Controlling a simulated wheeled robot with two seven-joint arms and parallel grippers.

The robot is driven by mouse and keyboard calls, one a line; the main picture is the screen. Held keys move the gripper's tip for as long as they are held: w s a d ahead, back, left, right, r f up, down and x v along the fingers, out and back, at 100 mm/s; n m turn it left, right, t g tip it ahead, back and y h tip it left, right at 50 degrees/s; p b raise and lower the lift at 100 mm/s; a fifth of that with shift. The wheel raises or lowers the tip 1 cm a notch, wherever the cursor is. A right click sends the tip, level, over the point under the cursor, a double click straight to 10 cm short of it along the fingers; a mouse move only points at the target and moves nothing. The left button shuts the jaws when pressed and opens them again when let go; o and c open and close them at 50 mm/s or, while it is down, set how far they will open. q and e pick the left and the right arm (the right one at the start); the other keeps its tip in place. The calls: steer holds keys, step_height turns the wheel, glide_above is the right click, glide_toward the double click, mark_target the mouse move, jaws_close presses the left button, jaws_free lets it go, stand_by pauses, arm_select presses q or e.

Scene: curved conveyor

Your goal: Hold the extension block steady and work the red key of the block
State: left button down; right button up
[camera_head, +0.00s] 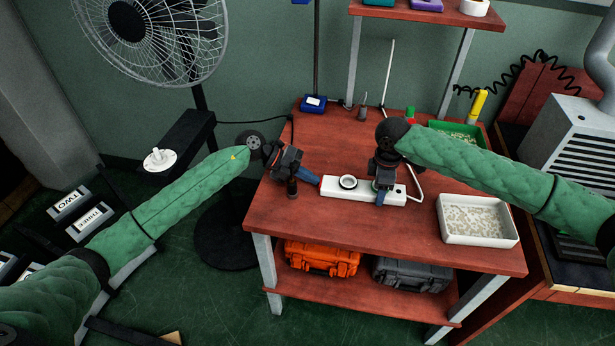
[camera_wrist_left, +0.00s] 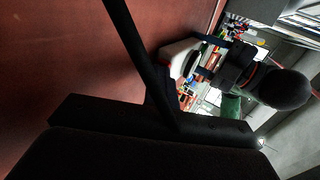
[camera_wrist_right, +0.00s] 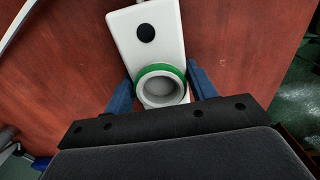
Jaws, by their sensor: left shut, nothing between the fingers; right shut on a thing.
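The white extension block (camera_head: 334,187) lies on the red-brown table, with a dark-ringed round socket on its top. My right gripper (camera_head: 383,192) is shut across the block's right part. In the right wrist view its blue fingers stand either side of the block (camera_wrist_right: 160,50), by a green-ringed socket. My left gripper (camera_head: 315,181) is shut and empty, its blue tips close to the block's left end; I cannot tell whether they touch. The left wrist view shows the white block end (camera_wrist_left: 178,56) beyond a dark finger. The red key cannot be made out clearly; the left gripper partly hides that end.
A white tray of pale pieces (camera_head: 442,230) stands at the table's right, with a green bin (camera_head: 438,126) behind. A cable leaves the block's right end. A fan (camera_head: 150,40) stands back left. The table front is clear. Orange (camera_head: 320,270) and grey cases lie below.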

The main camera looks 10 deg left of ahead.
mark_target(298, 183)
arm_select(q)
steer(key=shift+s+d, duration=0.15)
steer(key=shift+d, duration=0.15)
arm_select(e)
steer(key=shift+s+a, duration=0.1)
steer(key=shift+a, duration=0.25)
arm_select(q)
steer(key=a, duration=0.4)
steer(key=shift+a, duration=0.1)
arm_select(e)
steer(key=shift+d, duration=0.1)
arm_select(q)
steer(key=v, duration=1)
steer(key=shift+w+a, duration=0.15)
steer(key=shift+w, duration=0.05)
arm_select(e)
steer(key=shift+d, duration=0.15)
steer(key=o, duration=1.4)
steer(key=shift+c, duration=0.2)
steer(key=shift+r, duration=0.1)
